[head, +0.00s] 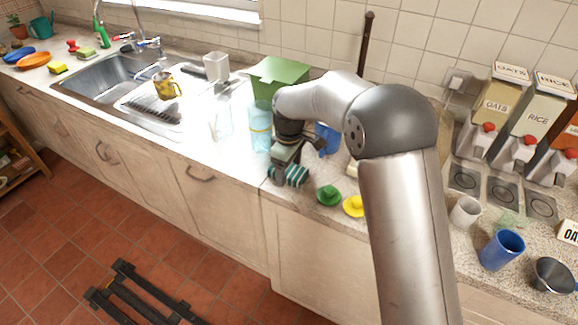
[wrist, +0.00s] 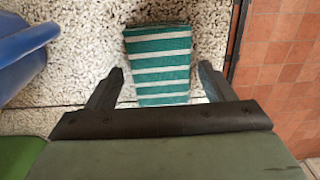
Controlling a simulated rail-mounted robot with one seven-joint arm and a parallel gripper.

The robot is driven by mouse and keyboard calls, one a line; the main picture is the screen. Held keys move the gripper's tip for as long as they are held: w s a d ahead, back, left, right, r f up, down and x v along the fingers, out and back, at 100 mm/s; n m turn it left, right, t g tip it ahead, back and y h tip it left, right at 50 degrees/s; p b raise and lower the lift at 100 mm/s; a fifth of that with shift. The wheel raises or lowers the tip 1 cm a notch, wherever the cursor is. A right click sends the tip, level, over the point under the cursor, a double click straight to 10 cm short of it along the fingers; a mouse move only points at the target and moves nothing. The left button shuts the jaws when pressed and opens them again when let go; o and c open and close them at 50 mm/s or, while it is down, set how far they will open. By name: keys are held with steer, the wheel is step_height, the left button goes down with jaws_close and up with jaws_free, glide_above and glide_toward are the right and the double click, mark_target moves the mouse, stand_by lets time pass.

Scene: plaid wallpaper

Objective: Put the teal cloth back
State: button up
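The teal cloth (head: 290,177) with white stripes lies near the front edge of the counter, under my gripper. In the wrist view the teal cloth (wrist: 158,62) lies flat on the speckled worktop, and its near end is between my two fingers. My gripper (wrist: 160,80) is open, with a finger on either side of the cloth and a gap to each. In the head view my gripper (head: 286,165) points down at the cloth and partly hides it. Whether the fingertips touch the worktop cannot be told.
A green piece (head: 328,195) and a yellow piece (head: 353,206) lie right of the cloth. A blue container (head: 328,138) stands behind my gripper, and a clear bluish container (head: 260,127) to its left. The counter edge (wrist: 237,40) is close on the right in the wrist view.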

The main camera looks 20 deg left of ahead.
mark_target(289, 170)
step_height(289, 170, up, 12)
steer(key=shift+r+b, duration=0.2)
steer(key=shift+b, duration=0.25)
steer(key=s+d+r+m, duration=0.1)
steer(key=s+d+m, duration=0.35)
steer(key=d, duration=0.55)
steer(key=s+d+r+m, duration=0.1)
steer(key=s+d+m, duration=0.3)
steer(key=d, duration=0.6)
steer(key=s+d+f+m, duration=0.3)
steer(key=s+d, duration=0.3)
steer(key=s, duration=0.3)
steer(key=s+d+f+m, duration=0.3)
steer(key=s+d, duration=0.3)
steer(key=s, duration=0.4)
steer(key=shift+d+m+t, duration=0.15)
steer(key=shift+m+t, duration=0.15)
steer(key=shift+m, duration=0.25)
